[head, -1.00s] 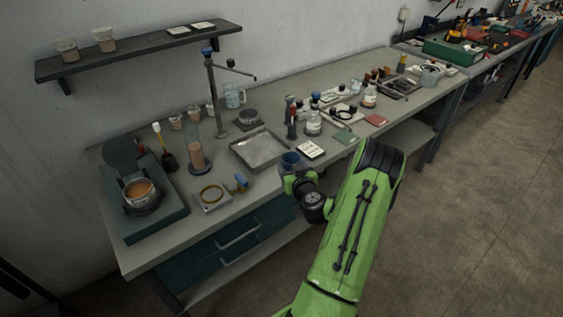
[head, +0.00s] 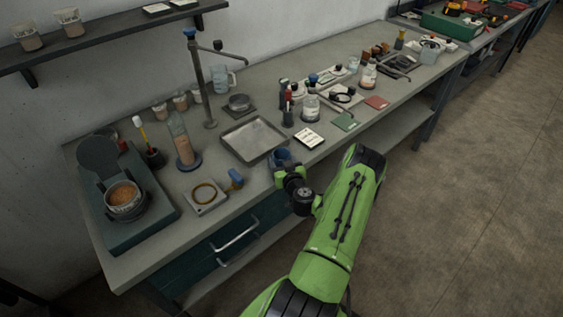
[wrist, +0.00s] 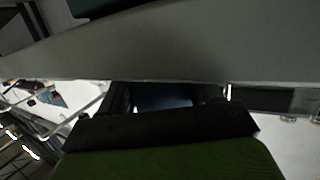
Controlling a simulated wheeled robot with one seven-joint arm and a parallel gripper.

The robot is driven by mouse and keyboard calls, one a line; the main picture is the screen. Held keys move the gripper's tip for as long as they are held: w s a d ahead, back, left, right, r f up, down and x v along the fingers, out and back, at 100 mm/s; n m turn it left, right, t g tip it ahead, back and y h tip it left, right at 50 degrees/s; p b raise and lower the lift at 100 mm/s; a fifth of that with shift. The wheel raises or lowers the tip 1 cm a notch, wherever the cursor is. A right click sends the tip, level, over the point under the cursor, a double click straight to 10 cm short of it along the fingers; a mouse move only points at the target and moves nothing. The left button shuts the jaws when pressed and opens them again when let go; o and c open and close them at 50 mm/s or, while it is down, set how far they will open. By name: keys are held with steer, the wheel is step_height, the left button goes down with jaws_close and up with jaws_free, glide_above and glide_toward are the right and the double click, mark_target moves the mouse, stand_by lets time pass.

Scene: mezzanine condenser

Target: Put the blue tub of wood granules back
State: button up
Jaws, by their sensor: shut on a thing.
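The blue tub (head: 281,155) shows in the head view at the end of my arm, near the front edge of the bench and just right of the metal tray. My gripper (head: 284,166) is shut on it, and the tub looks roughly upright. Its contents cannot be made out. In the wrist view a dark blue surface of the tub (wrist: 165,100) shows between the dark fingers of my gripper (wrist: 167,92). I cannot tell whether the tub touches the bench.
A metal tray (head: 254,139) and a ring on a plate (head: 204,196) lie near the tub. A teal device with a filled pan (head: 125,199) stands left. Bottles crowd the right; bare bench shows between the ring plate and the edge.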

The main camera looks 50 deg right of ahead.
steer(key=shift+r, duration=0.1)
steer(key=o, duration=0.6)
steer(key=shift+f, duration=0.2)
steer(key=o, duration=0.5)
steer(key=shift+r, duration=0.1)
